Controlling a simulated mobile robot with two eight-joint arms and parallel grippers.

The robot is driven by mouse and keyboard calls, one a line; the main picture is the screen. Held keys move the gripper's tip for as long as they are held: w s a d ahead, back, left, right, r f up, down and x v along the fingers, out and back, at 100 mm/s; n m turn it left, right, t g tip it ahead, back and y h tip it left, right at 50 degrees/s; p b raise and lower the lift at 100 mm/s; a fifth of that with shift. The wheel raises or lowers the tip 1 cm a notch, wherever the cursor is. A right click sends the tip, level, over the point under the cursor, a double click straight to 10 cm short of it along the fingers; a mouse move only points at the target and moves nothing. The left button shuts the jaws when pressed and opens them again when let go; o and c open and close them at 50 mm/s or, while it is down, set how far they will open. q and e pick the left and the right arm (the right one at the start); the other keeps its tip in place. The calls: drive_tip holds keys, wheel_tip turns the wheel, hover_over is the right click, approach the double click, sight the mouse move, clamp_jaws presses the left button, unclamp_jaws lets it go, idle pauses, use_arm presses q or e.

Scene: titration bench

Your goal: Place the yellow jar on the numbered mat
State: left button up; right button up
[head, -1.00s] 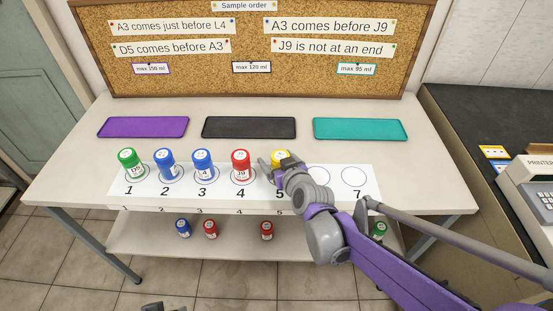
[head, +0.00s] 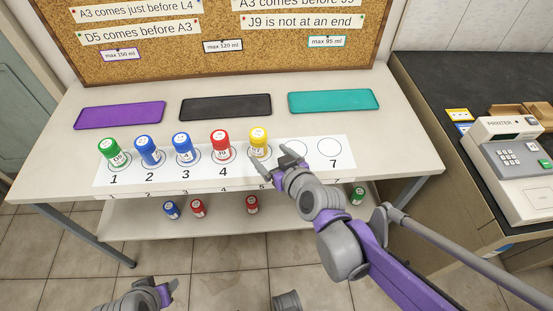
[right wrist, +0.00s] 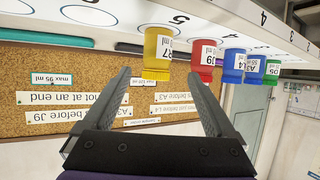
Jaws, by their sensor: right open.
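The yellow jar (head: 259,141) stands upright at spot 5 of the white numbered mat (head: 337,176), just right of the red jar (head: 220,143). My right gripper (head: 271,165) is open and empty, in front of the yellow jar and a little to its right. In the right wrist view, which is upside down, the yellow jar (right wrist: 157,55) shows beyond and between the spread fingertips (right wrist: 160,75), apart from them. My left gripper (head: 165,290) is at the bottom left, away from the table; its jaw opening is unclear.
A green jar (head: 111,151) and two blue jars (head: 147,150) fill spots 1 to 3. Spots 6 and 7 are empty. Purple (head: 120,115), black (head: 226,107) and teal (head: 334,101) trays lie behind. Several jars stand on the lower shelf (head: 225,222). A printer (head: 510,155) stands right.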

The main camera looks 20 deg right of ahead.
drive_tip(key=s+d+f+g, duration=0.1)
drive_tip(key=s+f+g, duration=0.3)
drive_tip(key=s, duration=0.5)
drive_tip(key=s+d+f+m+g+h, duration=0.1)
drive_tip(key=s+f+g, duration=0.3)
drive_tip(key=s, duration=0.6)
drive_tip(key=shift+f+h, duration=0.3)
drive_tip(key=shift+f, duration=0.4)
drive_tip(key=shift+s, duration=0.1)
wheel_tip(320, 180, up, 13)
drive_tip(key=w+p, duration=0.1)
drive_tip(key=p, duration=1.1)
drive_tip(key=shift+w, duration=0.35)
